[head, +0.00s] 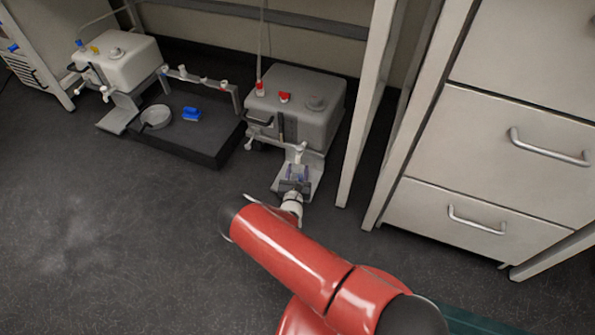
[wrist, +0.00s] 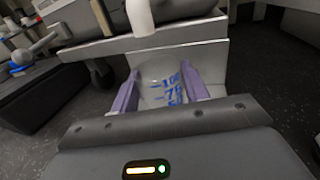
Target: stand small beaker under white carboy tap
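The small beaker (wrist: 160,88) is clear with blue graduation marks and sits between the purple fingers of my gripper (wrist: 160,92) in the wrist view. The fingers lie against both its sides with no clear gap. In the head view my gripper (head: 294,178) is at the stand below the grey carboy's tap (head: 299,153). I cannot tell whether the beaker touches that stand. The white carboy (head: 118,62) is at the far left, with its tap (head: 104,92) over a low metal stand (head: 121,116). The floor of that stand looks empty.
The grey carboy (head: 300,105) stands right behind my gripper. Between the carboys a black platform (head: 185,150) bears a round dish (head: 156,117) and a blue object (head: 192,114). A white bench leg (head: 365,110) and drawers (head: 490,160) are at right. The front left floor is clear.

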